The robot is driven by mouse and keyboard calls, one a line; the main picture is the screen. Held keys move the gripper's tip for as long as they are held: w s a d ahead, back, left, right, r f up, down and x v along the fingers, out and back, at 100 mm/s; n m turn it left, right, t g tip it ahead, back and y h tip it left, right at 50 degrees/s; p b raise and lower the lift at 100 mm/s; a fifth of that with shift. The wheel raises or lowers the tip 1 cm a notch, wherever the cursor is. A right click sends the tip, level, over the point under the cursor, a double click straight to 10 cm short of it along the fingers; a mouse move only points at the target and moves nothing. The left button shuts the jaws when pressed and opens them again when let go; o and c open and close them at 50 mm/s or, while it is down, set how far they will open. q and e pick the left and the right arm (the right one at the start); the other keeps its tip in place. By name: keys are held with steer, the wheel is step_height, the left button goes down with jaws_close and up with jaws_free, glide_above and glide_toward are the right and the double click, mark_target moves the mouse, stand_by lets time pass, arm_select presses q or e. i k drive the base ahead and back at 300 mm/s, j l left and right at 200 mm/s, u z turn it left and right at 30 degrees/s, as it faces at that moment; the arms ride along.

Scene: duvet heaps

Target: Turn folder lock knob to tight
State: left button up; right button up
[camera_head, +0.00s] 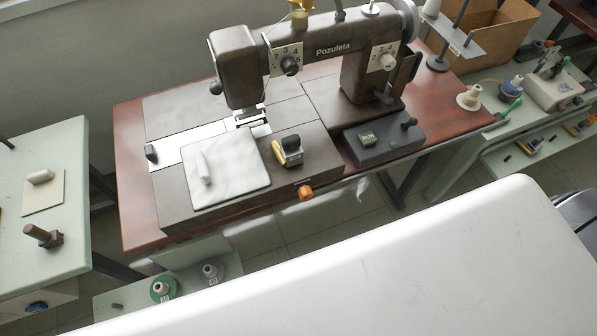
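A brown sewing machine (370,80) marked "Pozuleta" stands on a red-brown table (135,210). Several knobs show, and I cannot tell for sure which one is the folder lock knob. An orange knob (305,192) sticks out of the front edge of the machine bed. A yellow and black fitting (291,150) sits on the bed behind it. A small black knob (151,152) is at the left end of a pale metal strip. A black dial (290,65) and a white dial (387,62) have numbers around them. The lock's setting is not readable. Neither gripper is in view.
A white fabric piece (235,180) lies on the bed. A grey control box (385,140) stands right of it. Pale green side tables stand left (75,200) and right (450,165). Thread spools (162,289) sit on a low shelf. A cardboard box (490,40) is behind.

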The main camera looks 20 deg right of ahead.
mark_target(305, 192)
steer(key=z, duration=0.7)
